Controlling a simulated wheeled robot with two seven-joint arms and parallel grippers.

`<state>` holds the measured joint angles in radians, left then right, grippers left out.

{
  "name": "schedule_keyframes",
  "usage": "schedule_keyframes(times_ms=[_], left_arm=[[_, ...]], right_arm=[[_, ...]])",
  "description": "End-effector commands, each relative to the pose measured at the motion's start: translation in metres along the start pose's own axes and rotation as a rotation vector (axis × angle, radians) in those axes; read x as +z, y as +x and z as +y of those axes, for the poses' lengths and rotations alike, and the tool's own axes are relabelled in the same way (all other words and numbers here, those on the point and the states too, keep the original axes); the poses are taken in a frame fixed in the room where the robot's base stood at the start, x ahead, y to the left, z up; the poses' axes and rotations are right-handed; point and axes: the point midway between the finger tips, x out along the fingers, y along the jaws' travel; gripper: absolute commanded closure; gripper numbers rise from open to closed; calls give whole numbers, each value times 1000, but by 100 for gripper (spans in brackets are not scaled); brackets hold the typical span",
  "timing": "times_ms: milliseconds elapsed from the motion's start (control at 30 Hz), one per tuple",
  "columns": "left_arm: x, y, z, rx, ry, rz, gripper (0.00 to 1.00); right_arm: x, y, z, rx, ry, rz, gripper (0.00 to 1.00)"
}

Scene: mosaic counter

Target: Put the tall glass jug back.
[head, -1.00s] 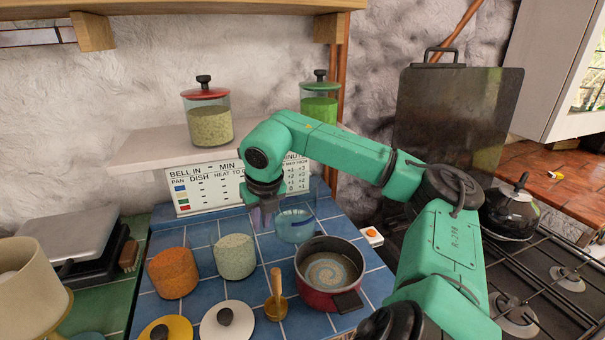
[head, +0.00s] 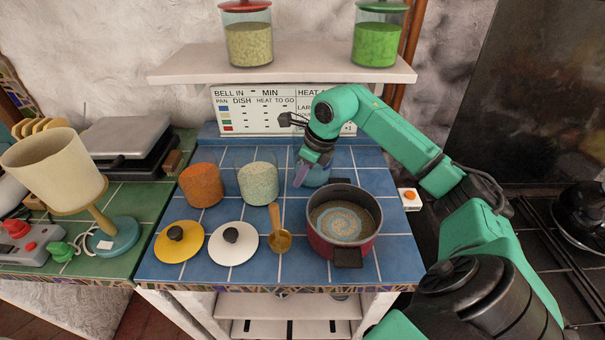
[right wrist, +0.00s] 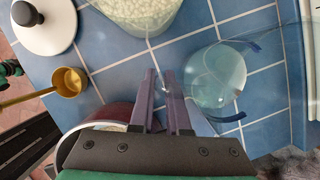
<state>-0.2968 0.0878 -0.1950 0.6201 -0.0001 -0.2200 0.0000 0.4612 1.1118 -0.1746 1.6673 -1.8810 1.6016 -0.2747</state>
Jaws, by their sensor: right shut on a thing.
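The tall glass jug (head: 318,176) is clear and bluish. It is behind the dark red pot, at the back of the blue tiled counter, partly hidden by my right gripper. In the right wrist view its pale blue base (right wrist: 215,78) and bits of dark blue trim show right of the fingers. My right gripper (head: 302,174) points down at the jug's left side and is shut on the jug, seemingly at its thin glass wall; the fingers also show in the right wrist view (right wrist: 164,84). I cannot tell whether the jug touches the tiles. My left gripper is not in view.
The pot (head: 342,222) is close in front of the jug. Jars of white (head: 258,182) and orange (head: 201,187) contents stand to the left. Two lids (head: 233,243) and a brass ladle (head: 279,240) lie in front. A white shelf (head: 300,68) with two lidded jars hangs above.

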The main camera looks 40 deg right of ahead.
Motion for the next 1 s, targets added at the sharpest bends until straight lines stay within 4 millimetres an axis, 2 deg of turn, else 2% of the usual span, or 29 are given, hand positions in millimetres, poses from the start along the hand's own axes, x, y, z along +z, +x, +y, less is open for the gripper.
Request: schedule_keyframes(times_ms=[300,333,400,633,700,767,867,1000], left_arm=[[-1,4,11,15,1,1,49],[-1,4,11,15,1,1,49],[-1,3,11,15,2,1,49],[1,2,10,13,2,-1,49],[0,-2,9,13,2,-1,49],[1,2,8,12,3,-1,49],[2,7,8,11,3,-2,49],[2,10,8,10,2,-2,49]], right_arm=[[0,3,-1,-3,-1,-6,100],[-1,4,0,-1,0,-3,82],[-1,3,0,-1,0,-3,56],[0,3,0,-1,0,-3,56],[1,-2,0,-1,0,-4,56],[0,-6,-1,-3,0,-5,56],[0,-26,-1,-6,-2,-6,56],[0,-66,-1,-7,0,-8,56]])
